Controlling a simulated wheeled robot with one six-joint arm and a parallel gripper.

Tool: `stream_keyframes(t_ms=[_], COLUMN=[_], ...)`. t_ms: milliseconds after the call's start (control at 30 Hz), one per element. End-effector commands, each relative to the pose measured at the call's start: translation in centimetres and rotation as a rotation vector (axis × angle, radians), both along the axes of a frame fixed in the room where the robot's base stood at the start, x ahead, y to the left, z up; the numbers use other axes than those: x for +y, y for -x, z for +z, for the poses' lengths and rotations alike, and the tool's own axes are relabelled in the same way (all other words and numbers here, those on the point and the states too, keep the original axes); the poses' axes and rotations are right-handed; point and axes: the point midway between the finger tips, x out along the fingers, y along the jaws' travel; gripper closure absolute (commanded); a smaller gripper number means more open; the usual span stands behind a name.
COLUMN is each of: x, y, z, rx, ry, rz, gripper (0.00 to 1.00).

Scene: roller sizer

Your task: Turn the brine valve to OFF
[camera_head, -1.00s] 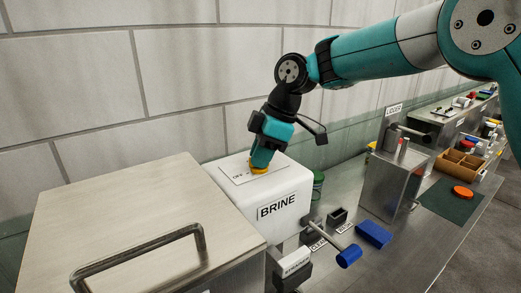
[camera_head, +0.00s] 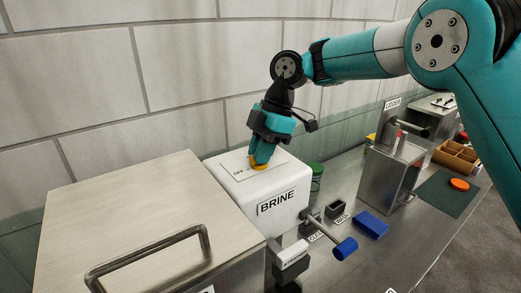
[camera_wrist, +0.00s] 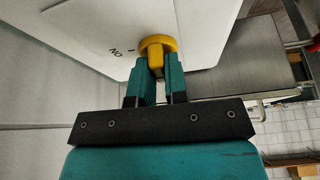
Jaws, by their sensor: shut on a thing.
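The brine valve is a yellow knob (camera_head: 259,164) on a label plate on top of the white box marked BRINE (camera_head: 290,203). In the wrist view the yellow knob (camera_wrist: 157,45) has a raised grip bar, which sits between my fingers. My gripper (camera_head: 262,152) points down at the knob and is shut on it; it also shows in the wrist view (camera_wrist: 155,75). The word ON and a tick mark show left of the knob in the wrist view. Part of the lettering OFF shows left of the knob in the head view. My fingers hide part of the knob.
A steel box with a bar handle (camera_head: 150,257) stands at the front left. A blue-ended lever (camera_head: 345,248), a blue block (camera_head: 371,225) and a green-lidded jar (camera_head: 314,172) are right of the brine box.

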Motion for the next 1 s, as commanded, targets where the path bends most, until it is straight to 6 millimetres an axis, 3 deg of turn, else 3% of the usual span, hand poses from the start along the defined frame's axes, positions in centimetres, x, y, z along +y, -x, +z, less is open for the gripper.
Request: stream_keyframes(t_ms=[200,233,300,333,667,1000], x=[0.0,0.0,0.0,0.0,-0.1,-1.8], y=[0.0,0.0,0.0,0.0,0.0,-0.4], z=[0.1,0.1,0.1,0.1,0.5,6.3], rx=[-0.004,-0.004,-0.004,-0.003,-0.001,-0.002], ry=[-0.002,-0.002,-0.002,-0.002,-0.001,0.0], rz=[0.003,0.003,0.003,0.003,0.001,0.001], gripper=[1.0,0.79,0.63,0.61,0.61,0.61])
